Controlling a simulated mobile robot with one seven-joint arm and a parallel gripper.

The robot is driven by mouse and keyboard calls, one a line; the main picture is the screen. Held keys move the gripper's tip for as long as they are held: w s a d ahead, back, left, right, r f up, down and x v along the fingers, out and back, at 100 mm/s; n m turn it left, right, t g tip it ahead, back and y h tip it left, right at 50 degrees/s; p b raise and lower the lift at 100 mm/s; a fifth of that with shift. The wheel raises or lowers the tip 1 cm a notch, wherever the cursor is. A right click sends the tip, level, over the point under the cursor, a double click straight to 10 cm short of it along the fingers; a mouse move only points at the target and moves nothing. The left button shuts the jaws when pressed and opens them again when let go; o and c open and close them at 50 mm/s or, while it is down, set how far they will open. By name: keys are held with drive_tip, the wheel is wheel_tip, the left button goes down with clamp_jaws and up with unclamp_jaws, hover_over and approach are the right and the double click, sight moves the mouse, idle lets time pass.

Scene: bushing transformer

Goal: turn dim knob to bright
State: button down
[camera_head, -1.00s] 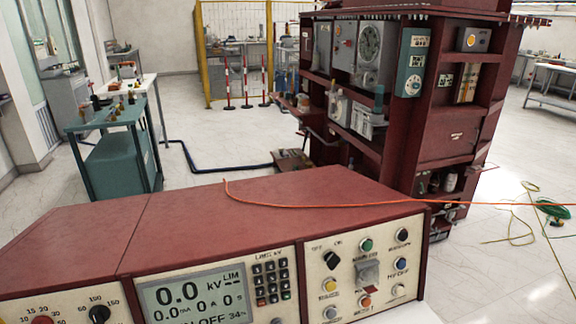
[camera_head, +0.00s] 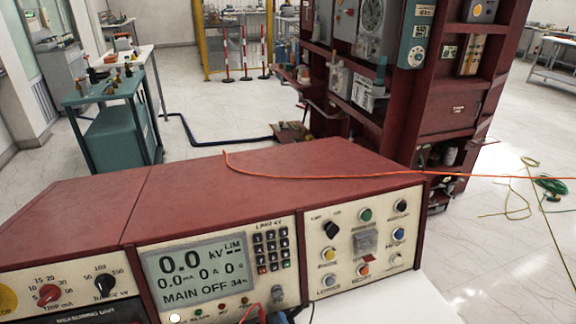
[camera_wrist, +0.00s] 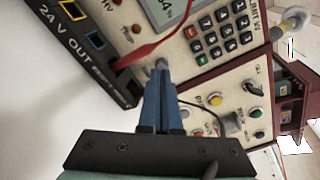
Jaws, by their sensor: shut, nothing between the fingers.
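The control console (camera_head: 240,185) has a display, a keypad and a right-hand button panel. A black knob (camera_head: 331,229) sits at that panel's upper left; it also shows in the wrist view (camera_wrist: 253,88). A grey knob (camera_head: 278,293) sits below the keypad (camera_head: 272,251). The labels are too small to tell which one is the dim knob. In the wrist view, my gripper (camera_wrist: 161,75) has its blue fingers together, empty, with the tips close to the grey knob (camera_wrist: 162,64). I cannot tell whether they touch it. The black knob is apart from the fingers.
A red cable (camera_wrist: 150,48) lies close beside the fingers in the wrist view. The console display (camera_head: 195,275) reads "MAIN OFF". An orange cable (camera_head: 300,175) crosses the console top. A red rack (camera_head: 440,110) stands behind. White surface shows below the console's right end.

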sight(276, 298)
drive_tip(key=n, duration=0.1)
drive_tip(key=f+n, duration=0.1)
drive_tip(key=n, duration=0.1)
drive_tip(key=s+n, duration=0.1)
drive_tip(key=n, duration=0.1)
drive_tip(key=shift+a+f+b, duration=0.2)
drive_tip(key=shift+a+b, duration=0.1)
drive_tip(key=shift+f+n, duration=0.15)
drive_tip(key=shift+n, duration=0.75)
drive_tip(key=shift+b+x, duration=1.05)
drive_tip(key=shift+x, duration=2.35)
drive_tip(key=shift+w+d+r, duration=0.15)
drive_tip(key=shift+d+r, duration=0.05)
drive_tip(key=shift+d, duration=0.25)
drive_tip(key=shift+w+d+r, duration=0.1)
drive_tip(key=shift+d+r, duration=0.1)
drive_tip(key=shift+d, duration=0.2)
drive_tip(key=shift+r, duration=0.25)
drive_tip(key=shift+w+a+r, duration=0.1)
drive_tip(key=shift+w+r, duration=0.15)
drive_tip(key=shift+r, duration=0.35)
drive_tip(key=shift+s+a+r+p, duration=0.15)
drive_tip(key=shift+a+p, duration=0.15)
drive_tip(key=shift+p, duration=0.25)
